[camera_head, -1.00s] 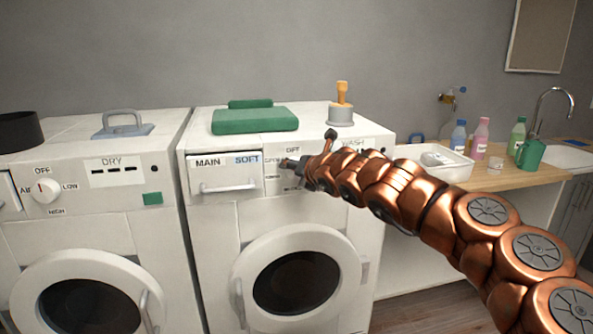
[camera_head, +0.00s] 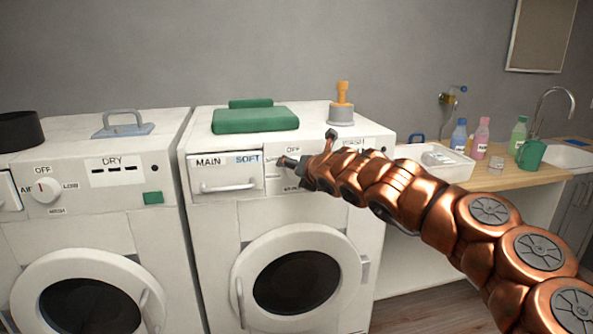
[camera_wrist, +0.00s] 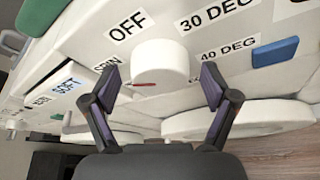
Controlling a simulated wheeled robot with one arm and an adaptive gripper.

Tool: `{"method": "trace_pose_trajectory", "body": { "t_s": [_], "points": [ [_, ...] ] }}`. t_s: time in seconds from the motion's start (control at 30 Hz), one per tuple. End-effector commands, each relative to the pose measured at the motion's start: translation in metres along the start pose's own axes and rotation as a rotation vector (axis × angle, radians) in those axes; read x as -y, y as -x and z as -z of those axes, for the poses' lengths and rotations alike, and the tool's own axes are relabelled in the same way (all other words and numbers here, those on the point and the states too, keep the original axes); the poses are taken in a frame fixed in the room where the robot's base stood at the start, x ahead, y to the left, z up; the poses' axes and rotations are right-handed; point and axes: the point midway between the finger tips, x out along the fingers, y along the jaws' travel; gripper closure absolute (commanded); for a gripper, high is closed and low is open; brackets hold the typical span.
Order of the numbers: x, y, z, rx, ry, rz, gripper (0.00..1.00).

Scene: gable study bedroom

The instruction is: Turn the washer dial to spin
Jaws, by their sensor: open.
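The washer (camera_head: 220,215) is the middle machine in the head view, with a MAIN/SOFT drawer. Its white round dial (camera_wrist: 160,62) shows in the wrist view, with a red pointer mark at its lower left. The SPIN label (camera_wrist: 104,68) is left of the dial, partly hidden by a finger. OFF (camera_wrist: 130,26), 30 DEG (camera_wrist: 215,14) and 40 DEG (camera_wrist: 229,50) are also printed around it. My gripper (camera_wrist: 161,84) is open, its fingertips on either side of the dial; contact cannot be told. In the head view my gripper (camera_head: 295,167) hides the dial.
The detergent drawer (camera_head: 226,175) is close left of my gripper. A blue button (camera_wrist: 275,52) lies right of the dial. A green folded cloth (camera_head: 255,120) and a yellow-handled object (camera_head: 341,107) rest on the washer top. A dryer (camera_head: 80,220) stands left.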

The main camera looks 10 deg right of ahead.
Motion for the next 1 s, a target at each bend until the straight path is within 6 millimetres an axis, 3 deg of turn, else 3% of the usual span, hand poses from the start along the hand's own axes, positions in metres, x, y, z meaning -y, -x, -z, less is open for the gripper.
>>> {"method": "trace_pose_trajectory", "body": {
  "t_s": [0.17,0.7,1.0],
  "points": [
    [0.000,0.014,-0.001,0.001,0.001,-0.001,0.14],
    [0.000,0.097,-0.002,0.004,-0.001,-0.001,0.14],
    [0.000,0.118,0.000,0.000,0.000,0.000,0.14]
  ]
}}
